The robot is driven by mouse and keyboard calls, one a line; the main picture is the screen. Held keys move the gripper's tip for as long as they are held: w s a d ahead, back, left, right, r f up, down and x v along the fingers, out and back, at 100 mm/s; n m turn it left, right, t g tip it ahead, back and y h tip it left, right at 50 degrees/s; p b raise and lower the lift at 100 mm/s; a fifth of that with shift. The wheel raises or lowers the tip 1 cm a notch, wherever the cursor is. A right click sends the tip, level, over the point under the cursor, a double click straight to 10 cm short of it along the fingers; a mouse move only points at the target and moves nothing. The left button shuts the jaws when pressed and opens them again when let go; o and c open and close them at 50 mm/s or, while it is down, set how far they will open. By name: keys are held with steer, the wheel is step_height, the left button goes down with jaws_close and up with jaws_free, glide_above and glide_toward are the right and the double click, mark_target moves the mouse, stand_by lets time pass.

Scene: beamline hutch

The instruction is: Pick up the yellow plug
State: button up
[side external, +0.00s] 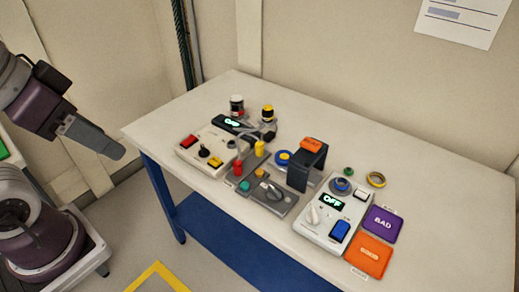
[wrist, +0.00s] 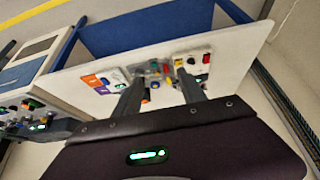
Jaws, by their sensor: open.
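The yellow plug (side external: 260,148) stands upright near the middle of the white table, beside a red plug (side external: 238,167). Grey cables run close behind the plugs. My gripper (side external: 118,152) is off the table's left end in the side view, well apart from the plug. In the wrist view my gripper (wrist: 161,78) shows two separated fingers with nothing held between them. The table items are small and blurred there, so I cannot single out the yellow plug surely.
Left of the plugs is a white box with red and yellow buttons (side external: 210,150). A black stand with an orange top (side external: 307,165) is to their right. A white OFF panel (side external: 333,215) and purple and orange pads (side external: 371,257) lie farther right. The table's right end (side external: 450,210) is clear.

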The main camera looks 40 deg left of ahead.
steer(key=w+r+m+g, duration=0.2)
steer(key=w+r+m, duration=0.15)
steer(key=w, duration=0.95)
steer(key=m+g+h, duration=0.2)
steer(key=m+g, duration=0.1)
steer(key=m, duration=0.7)
glide_above(259, 143)
steer(key=a, duration=0.2)
step_height(259, 143, down, 26)
steer(key=f, duration=0.2)
steer(key=d+f, duration=0.1)
steer(key=f, duration=0.1)
steer(key=d+f, duration=0.1)
steer(key=f, duration=0.1)
steer(key=shift+f, duration=0.1)
jaws_close()
